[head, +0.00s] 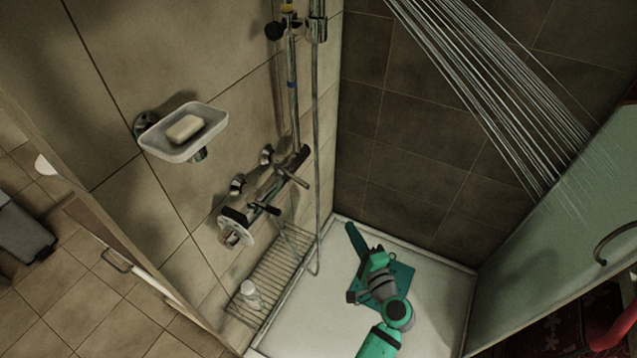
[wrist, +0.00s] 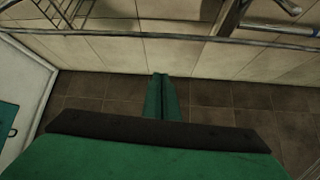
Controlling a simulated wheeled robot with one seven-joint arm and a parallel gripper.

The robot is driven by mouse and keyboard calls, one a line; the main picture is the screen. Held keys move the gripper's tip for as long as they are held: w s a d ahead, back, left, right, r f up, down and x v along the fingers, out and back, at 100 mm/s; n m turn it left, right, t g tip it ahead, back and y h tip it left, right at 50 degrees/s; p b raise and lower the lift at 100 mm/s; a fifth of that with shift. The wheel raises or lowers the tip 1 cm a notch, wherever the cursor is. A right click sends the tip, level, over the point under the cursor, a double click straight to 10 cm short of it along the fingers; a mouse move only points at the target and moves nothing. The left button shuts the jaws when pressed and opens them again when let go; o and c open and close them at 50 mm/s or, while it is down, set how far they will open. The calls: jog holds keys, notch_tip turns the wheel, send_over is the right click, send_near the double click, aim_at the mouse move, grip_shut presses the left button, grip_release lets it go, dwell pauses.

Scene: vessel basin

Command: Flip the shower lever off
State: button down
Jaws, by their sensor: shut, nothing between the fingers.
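The shower mixer (head: 262,208) is on the beige tiled wall, left of centre in the head view. It has a dark lever (head: 264,207) in front and a longer bar-like handle (head: 292,178) further along. Water spray (head: 490,85) falls at the upper right, so the shower is running. My green gripper (head: 350,228) is over the white shower tray, to the right of and apart from the mixer. In the wrist view my gripper's fingers (wrist: 161,78) are together and empty. Metal fittings (wrist: 265,12) show at that view's upper right, partly cut off.
A wire rack (head: 275,265) with a small bottle (head: 250,294) sits below the mixer. A hose (head: 316,150) hangs close beside it. A soap dish (head: 182,135) juts from the wall. A greenish door panel (head: 570,230) bounds the right. The tray (head: 440,290) has open room.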

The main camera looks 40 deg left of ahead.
notch_tip(320, 180, up, 17)
jog(key=w+n+g+y, duration=0.1)
jog(key=n+g, duration=0.6)
jog(key=g, duration=0.5)
jog(key=shift+w+d+g+y, duration=0.15)
jog(key=shift+d+g+y, duration=0.2)
jog(key=shift+g+y, duration=0.05)
jog(key=shift+r, duration=0.1)
jog(key=shift+a, duration=0.1)
send_near(292, 177)
jog(key=w+a+f, duration=0.2)
jog(key=w+a, duration=0.2)
jog(key=w, duration=0.1)
jog(key=shift+s+a+r, duration=0.1)
jog(key=shift+s+r, duration=0.15)
jog(key=shift+s, duration=0.55)
jog(key=shift+s+a+r, duration=0.1)
jog(key=shift+s+r, duration=0.1)
jog(key=shift+s, duration=0.6)
jog(key=shift+s+a+r, duration=0.1)
jog(key=shift+s+r, duration=0.15)
jog(key=shift+s, duration=0.55)
jog(key=shift+w+d, duration=0.1)
jog(key=shift+d, duration=0.05)
